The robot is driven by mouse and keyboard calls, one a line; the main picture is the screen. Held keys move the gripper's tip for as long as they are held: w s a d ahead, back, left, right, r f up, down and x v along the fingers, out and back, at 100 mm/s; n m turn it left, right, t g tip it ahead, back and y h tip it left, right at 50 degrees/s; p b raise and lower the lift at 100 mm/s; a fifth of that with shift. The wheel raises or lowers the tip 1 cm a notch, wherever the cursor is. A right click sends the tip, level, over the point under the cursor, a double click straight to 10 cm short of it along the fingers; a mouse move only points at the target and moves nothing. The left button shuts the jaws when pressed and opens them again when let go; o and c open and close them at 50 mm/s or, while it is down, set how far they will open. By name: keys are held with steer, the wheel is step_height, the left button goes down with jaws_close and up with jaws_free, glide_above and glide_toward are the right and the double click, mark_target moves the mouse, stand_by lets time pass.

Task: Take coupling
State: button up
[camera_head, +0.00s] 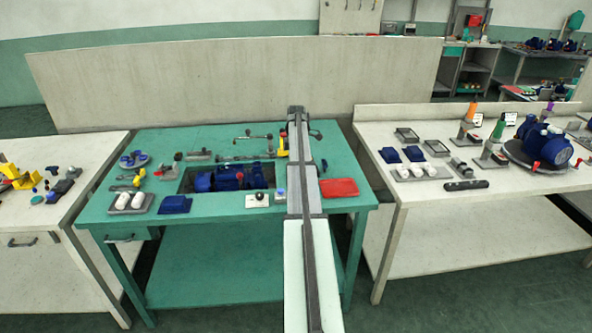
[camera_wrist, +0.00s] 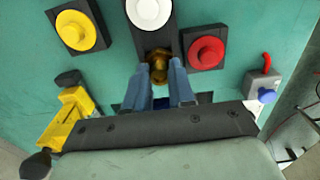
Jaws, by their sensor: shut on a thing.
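In the wrist view my gripper (camera_wrist: 161,70) has its two blue-grey fingers closed on a small brass-brown piece (camera_wrist: 158,58), which looks like the coupling. The piece sits between the fingertips, in front of a dark plate with a white round disc (camera_wrist: 149,10). I cannot tell whether it touches that plate. In the head view my arm reaches over the green bench (camera_head: 225,278), and neither the fingers nor the brass piece can be made out there.
In the wrist view a yellow button (camera_wrist: 75,31) and a red button (camera_wrist: 206,52) flank the plate. A yellow fixture (camera_wrist: 66,118) lies left, a grey box (camera_wrist: 262,86) right. In the head view a blue pump (camera_head: 228,178) lies in the bench recess; a red tray (camera_head: 339,187) is right of my arm.

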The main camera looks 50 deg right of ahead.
steer(key=shift+r, duration=0.65)
stand_by(0.5)
steer(key=shift+r, duration=2.15)
